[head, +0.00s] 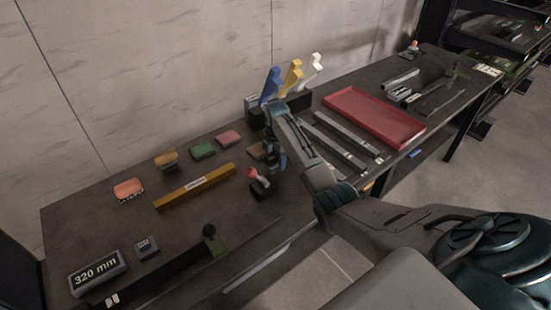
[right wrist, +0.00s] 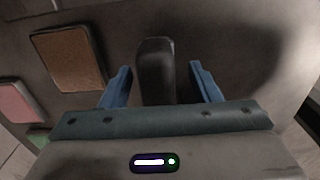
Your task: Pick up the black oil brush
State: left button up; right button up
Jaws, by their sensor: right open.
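In the right wrist view a dark, upright, block-like piece (right wrist: 156,72), which looks like the black oil brush, stands between the two blue fingers. My right gripper (right wrist: 160,88) is open around it, with a gap on both sides. In the head view my right gripper (head: 274,162) points down over the table, in front of the brush rack. The dark piece cannot be made out there behind the gripper and arm. My left gripper is not in view.
A dark rack (head: 297,103) holds blue, yellow and white pieces behind the gripper. A small red-and-white-topped item (head: 254,174) stands close left of it. A brown pad (right wrist: 70,58) lies nearby. A red tray (head: 375,116) is to the right; a yellow bar (head: 194,186) is to the left.

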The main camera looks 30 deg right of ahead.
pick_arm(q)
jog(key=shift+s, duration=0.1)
pick_arm(e)
jog(key=shift+w+f, duration=0.1)
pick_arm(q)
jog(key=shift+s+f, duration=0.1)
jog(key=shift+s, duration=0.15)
pick_arm(e)
jog(key=c, duration=1.1)
notch_tip(320, 180, up, 9)
jog(key=b, duration=0.2)
jog(key=shift+f+b, duration=0.1)
jog(key=shift+b, duration=0.2)
jog(key=shift+r, duration=0.65)
jog(key=o, duration=0.5)
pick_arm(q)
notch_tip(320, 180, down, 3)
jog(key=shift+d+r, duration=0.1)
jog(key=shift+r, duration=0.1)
pick_arm(e)
jog(key=c, duration=0.4)
